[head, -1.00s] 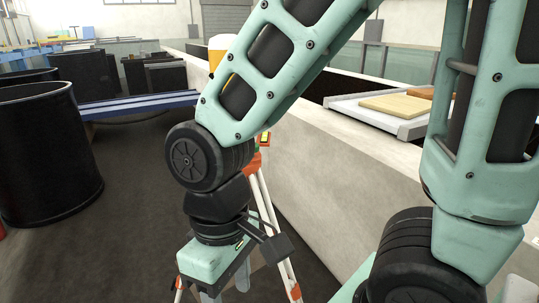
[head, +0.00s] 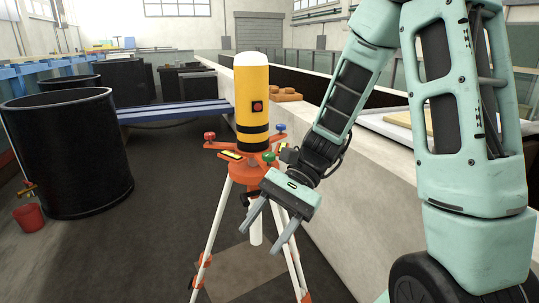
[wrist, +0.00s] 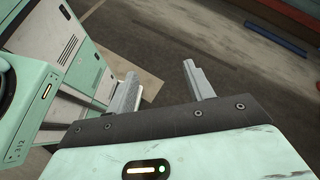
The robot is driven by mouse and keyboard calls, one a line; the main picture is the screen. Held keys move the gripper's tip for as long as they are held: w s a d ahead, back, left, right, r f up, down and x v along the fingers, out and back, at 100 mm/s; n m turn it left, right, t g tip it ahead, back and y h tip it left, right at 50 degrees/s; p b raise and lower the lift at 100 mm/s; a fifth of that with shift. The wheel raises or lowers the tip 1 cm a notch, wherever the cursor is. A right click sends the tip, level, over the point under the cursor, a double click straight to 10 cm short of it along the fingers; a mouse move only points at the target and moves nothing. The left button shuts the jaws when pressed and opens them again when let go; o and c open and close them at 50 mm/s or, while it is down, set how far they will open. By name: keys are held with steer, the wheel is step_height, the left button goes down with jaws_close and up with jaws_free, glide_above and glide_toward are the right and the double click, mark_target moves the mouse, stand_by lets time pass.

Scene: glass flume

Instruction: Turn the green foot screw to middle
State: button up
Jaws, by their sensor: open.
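The green foot screw (head: 268,158) sits on the front right of the orange tripod head (head: 243,168), just above and left of my gripper's body. A red foot screw (head: 209,136) is at the left and a blue one (head: 279,128) at the back right. A yellow cylindrical instrument (head: 252,100) with a white top stands upright on the head. My gripper (head: 262,232) is open and empty. Its fingers point down and left in front of the tripod legs, below the green screw. In the wrist view the open fingers (wrist: 162,85) have only floor between them; no screw shows there.
White and orange tripod legs (head: 210,235) spread on the dark floor. A pale concrete wall (head: 375,195) runs close along the right. A black tub (head: 70,155) and a red bucket (head: 29,219) stand at the left. Floor between tub and tripod is clear.

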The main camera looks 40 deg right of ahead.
steer(key=w+d+r+m+t+y, duration=0.1)
steer(key=w+d+m+t, duration=0.2)
steer(key=d+m+t, duration=0.3)
steer(key=w+d+r+m+t+y, duration=0.1)
steer(key=w+d+m+t+y, duration=0.2)
steer(key=d, duration=0.5)
steer(key=m+t+h+p, duration=0.1)
steer(key=m+t+h, duration=0.3)
steer(key=m+t, duration=0.3)
glide_toward(269, 154)
steer(key=p+x, duration=0.5)
steer(key=x, duration=0.4)
steer(key=shift+f, duration=0.1)
steer(key=shift+w+a+f+p, duration=0.1)
steer(key=shift+w+a+p, duration=0.2)
steer(key=shift+w+p, duration=0.1)
steer(key=c, duration=0.9)
